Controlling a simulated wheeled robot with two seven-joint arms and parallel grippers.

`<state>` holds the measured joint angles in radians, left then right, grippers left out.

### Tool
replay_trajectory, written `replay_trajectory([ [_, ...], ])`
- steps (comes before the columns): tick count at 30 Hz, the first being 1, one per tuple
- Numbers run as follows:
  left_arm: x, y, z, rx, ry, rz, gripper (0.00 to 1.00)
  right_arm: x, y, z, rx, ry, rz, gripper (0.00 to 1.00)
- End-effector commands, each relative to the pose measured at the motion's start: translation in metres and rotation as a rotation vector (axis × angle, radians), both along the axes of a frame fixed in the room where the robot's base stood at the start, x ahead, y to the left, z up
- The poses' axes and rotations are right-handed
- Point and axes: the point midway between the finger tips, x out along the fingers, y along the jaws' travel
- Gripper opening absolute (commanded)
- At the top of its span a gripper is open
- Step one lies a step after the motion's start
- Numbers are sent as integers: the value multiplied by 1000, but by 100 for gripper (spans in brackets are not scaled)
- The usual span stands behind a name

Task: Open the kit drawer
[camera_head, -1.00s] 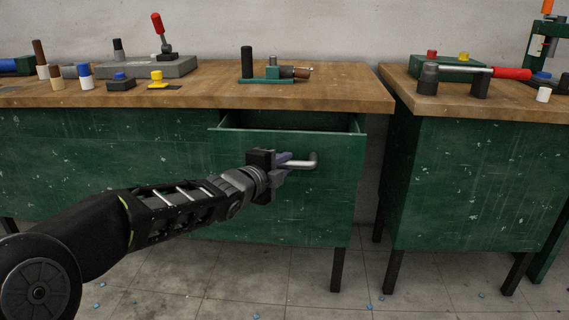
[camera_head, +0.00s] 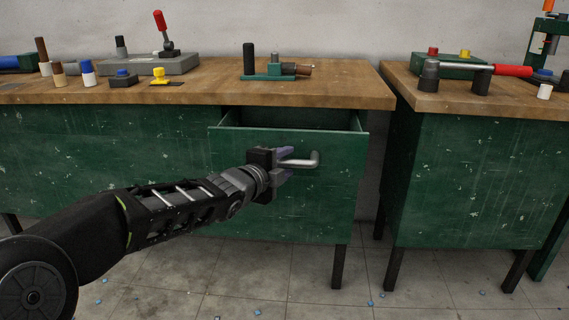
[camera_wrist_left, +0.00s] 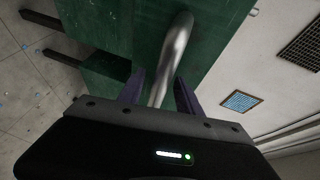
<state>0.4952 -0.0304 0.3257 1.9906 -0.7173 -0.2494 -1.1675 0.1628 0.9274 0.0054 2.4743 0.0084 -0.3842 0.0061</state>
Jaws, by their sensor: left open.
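The kit drawer (camera_head: 320,195) is a green, scuffed front under the wooden workbench. It is pulled out, with a dark gap showing behind its upper edge. Its bar handle (camera_head: 314,160) is bare metal and bent at the end. My left gripper (camera_head: 289,164) is at the handle with its purple fingers apart. In the left wrist view the fingers (camera_wrist_left: 160,90) stand on either side of the handle (camera_wrist_left: 175,52), which runs between them, with gaps visible. The drawer's inside is mostly hidden. My right gripper is not in view.
The workbench top (camera_head: 210,95) holds a green fixture (camera_head: 268,77), a grey block with a red lever (camera_head: 160,62) and several small stamps. A second bench (camera_head: 480,170) stands close on the right. Blue chips lie on the tiled floor (camera_head: 250,280).

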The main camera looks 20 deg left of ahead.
Motion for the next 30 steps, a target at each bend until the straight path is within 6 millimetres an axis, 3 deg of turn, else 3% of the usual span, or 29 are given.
replay_trajectory([
  [8, -13, 1, 6, 2, 0, 1, 41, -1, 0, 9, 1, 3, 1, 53],
  [20, -71, 5, 16, 1, -1, 1, 41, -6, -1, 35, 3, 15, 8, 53],
  [30, -77, 5, 14, 0, 0, 0, 41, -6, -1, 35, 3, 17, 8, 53],
])
